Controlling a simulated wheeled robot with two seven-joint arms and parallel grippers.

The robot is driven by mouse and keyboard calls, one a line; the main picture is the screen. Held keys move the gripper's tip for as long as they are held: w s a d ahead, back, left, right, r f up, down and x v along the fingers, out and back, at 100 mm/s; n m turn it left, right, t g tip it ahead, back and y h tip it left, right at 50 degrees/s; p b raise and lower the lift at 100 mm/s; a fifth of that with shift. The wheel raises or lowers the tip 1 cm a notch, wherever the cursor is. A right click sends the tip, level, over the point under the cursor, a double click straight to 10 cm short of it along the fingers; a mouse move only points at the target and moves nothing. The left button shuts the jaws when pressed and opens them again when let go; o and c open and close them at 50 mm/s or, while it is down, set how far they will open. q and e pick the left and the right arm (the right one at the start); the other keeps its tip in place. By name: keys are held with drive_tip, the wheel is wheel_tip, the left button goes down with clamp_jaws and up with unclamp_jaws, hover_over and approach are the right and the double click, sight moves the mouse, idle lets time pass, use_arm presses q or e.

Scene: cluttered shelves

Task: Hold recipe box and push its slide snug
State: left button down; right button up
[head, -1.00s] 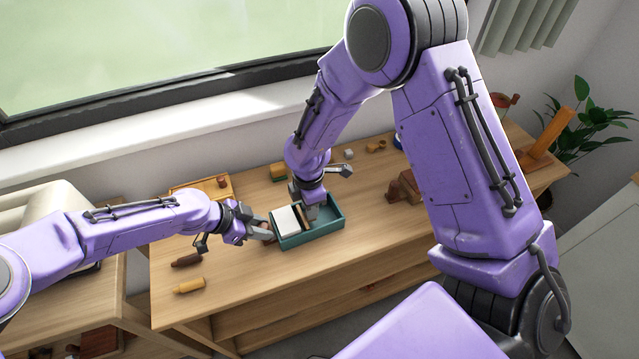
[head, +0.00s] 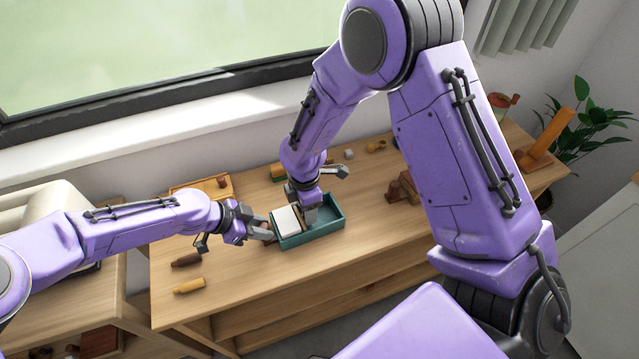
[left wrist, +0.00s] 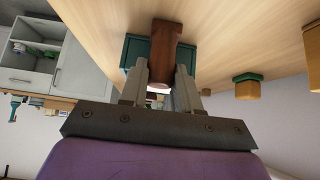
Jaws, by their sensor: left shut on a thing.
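The recipe box (head: 296,241) is an open teal tray on the wooden table, with a block of white cards (head: 286,218) in its left part. My left gripper (head: 268,234) is at the box's left end. In the left wrist view its fingers (left wrist: 160,85) are shut on the brown wooden handle (left wrist: 164,48), with the teal box (left wrist: 131,52) behind it. My right gripper (head: 308,217) reaches down into the box, just right of the cards. The slide between the cards and that gripper is mostly hidden, and I cannot make out the right fingers' opening.
A yellow-handled piece (head: 190,286) and a dark brown one (head: 186,260) lie left of the box. A wooden tray (head: 200,188) and a green-and-yellow block (head: 278,171) are behind it. Brown blocks (head: 402,187) stand to the right. The table front is clear.

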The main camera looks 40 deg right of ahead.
wheel_tip(320, 180, up, 12)
idle(0.5)
idle(0.3)
use_arm(q)
drive_tip(key=c, duration=0.7)
unclamp_jaws()
drive_tip(key=shift+c, duration=0.2)
drive_tip(key=v, duration=1.2)
drive_tip(key=shift+f, duration=0.1)
use_arm(e)
drive_tip(key=shift+s+d, duration=0.1)
